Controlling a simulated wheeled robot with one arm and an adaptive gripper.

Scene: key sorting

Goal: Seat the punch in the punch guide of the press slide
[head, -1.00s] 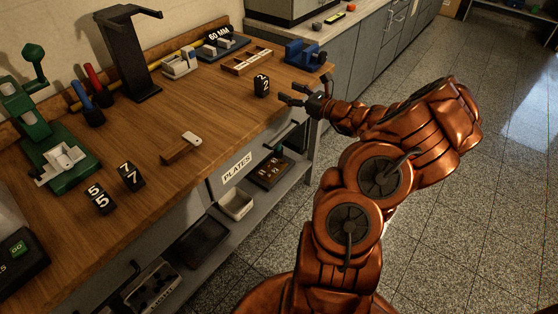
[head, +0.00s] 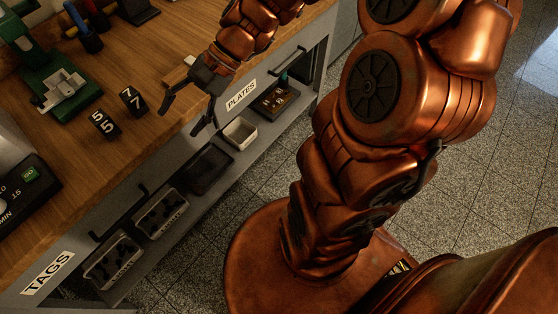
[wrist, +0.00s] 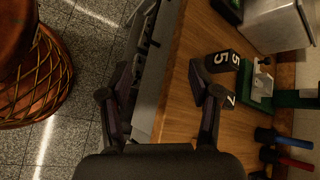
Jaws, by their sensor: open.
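Black digit blocks stand near the bench's front edge: one marked 5 (head: 105,124) and one marked 7 (head: 133,101). In the wrist view the 5 block (wrist: 218,65) is beyond my right-hand finger, which partly covers the 7 block (wrist: 231,98). The green press (head: 38,76) stands behind them, its pale slide (head: 62,92) facing front; the guide is too small to make out. My gripper (head: 182,119) is open and empty, right of the 7 block, at the bench's front edge. One finger is over the wood and the other out beyond the edge.
A wooden piece (head: 178,76) lies partly hidden behind my gripper. A dark control box (head: 28,190) stands at the left. Below the bench, a shelf holds a white bin (head: 240,132) and dark trays (head: 205,168).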

